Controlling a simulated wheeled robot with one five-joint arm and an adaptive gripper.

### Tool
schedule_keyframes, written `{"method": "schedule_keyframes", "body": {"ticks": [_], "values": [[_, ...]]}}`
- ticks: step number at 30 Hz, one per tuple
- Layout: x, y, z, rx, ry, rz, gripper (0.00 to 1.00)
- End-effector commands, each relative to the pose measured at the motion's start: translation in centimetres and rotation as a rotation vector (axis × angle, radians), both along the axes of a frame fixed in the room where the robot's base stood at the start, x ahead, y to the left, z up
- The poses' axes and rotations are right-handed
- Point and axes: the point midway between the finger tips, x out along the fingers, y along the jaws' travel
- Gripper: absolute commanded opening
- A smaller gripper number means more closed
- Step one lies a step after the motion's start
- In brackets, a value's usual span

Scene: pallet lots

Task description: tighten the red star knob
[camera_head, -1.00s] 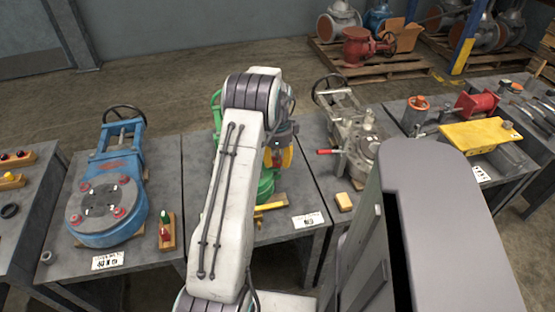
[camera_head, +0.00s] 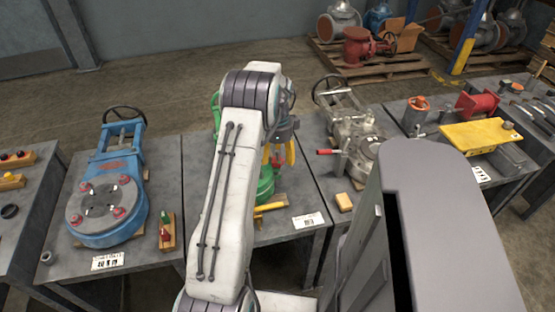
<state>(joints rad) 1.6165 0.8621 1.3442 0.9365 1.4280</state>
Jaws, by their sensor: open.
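My gripper (camera_head: 279,154) is over the middle table, partly hidden behind my arm. Its two yellow fingers are spread apart. A small red part (camera_head: 277,161) shows between the fingers and looks like the red star knob, but its star shape is too small to make out. It sits above a green valve body (camera_head: 265,184), most of which my arm hides. I cannot tell whether the fingers touch the red part.
A yellow bar (camera_head: 269,207) and a white label (camera_head: 308,220) lie at the middle table's front. A grey valve (camera_head: 340,122) with a red-tipped lever (camera_head: 327,152) stands right.

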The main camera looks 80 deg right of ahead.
Motion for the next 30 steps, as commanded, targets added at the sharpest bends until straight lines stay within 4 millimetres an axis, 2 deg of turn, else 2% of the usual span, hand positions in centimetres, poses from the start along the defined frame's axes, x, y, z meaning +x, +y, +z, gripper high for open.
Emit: {"method": "schedule_keyframes", "body": {"ticks": [9,15,21,30], "values": [[0.0,-0.1,5.6,-0.004,0.001,0.0,0.64],[0.0,-0.1,8.2,-0.002,0.0,0.0,0.64],[0.0,0.0,9.6,-0.001,0.0,0.0,0.64],[0.0,0.0,10.0,0.001,0.0,0.0,0.64]]}}
